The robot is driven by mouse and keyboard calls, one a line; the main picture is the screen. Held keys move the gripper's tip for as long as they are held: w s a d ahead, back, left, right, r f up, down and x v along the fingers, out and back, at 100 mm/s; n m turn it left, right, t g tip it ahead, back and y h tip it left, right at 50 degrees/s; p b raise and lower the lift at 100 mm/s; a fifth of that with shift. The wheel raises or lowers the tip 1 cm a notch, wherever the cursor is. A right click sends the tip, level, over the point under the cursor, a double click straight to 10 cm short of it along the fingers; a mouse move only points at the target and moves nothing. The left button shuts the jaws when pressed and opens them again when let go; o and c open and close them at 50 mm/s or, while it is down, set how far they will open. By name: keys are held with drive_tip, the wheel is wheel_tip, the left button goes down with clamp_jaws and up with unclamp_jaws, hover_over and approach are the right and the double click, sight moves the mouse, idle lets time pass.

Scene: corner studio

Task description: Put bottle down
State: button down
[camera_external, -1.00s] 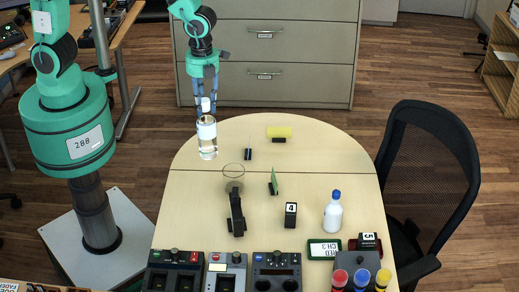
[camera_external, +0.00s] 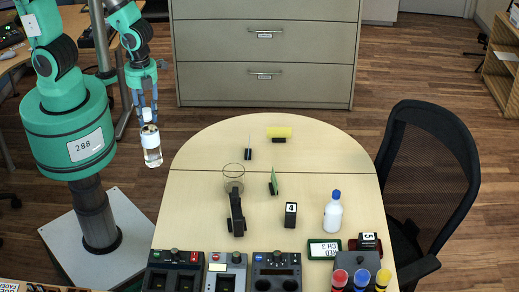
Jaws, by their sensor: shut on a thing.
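A second bottle, white with a blue cap (camera_external: 333,212), stands upright on the right part of the table.
A clear round glass (camera_external: 233,177), a black stand (camera_external: 237,215), a yellow block (camera_external: 278,133), a green card (camera_external: 274,182) and a number marker (camera_external: 291,215) are on the table. Control boxes (camera_external: 226,270) line its front. A black chair (camera_external: 430,170) is at right.

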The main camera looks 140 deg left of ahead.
sight(145, 139)
drive_tip(key=shift+s+d+f, duration=0.25)
drive_tip(key=shift+s+d, duration=0.4)
drive_tip(key=shift+s, duration=0.05)
drive_tip(key=shift+s+f, duration=0.1)
drive_tip(key=shift+f, duration=4.8)
drive_tip(key=shift+w, duration=0.2)
drive_tip(key=w+a+f, duration=0.1)
drive_tip(key=w+a, duration=0.5)
drive_tip(key=w, duration=0.7)
drive_tip(key=shift+w+a+f, duration=0.15)
drive_tip(key=shift+w+f, duration=0.05)
drive_tip(key=shift+w, duration=0.1)
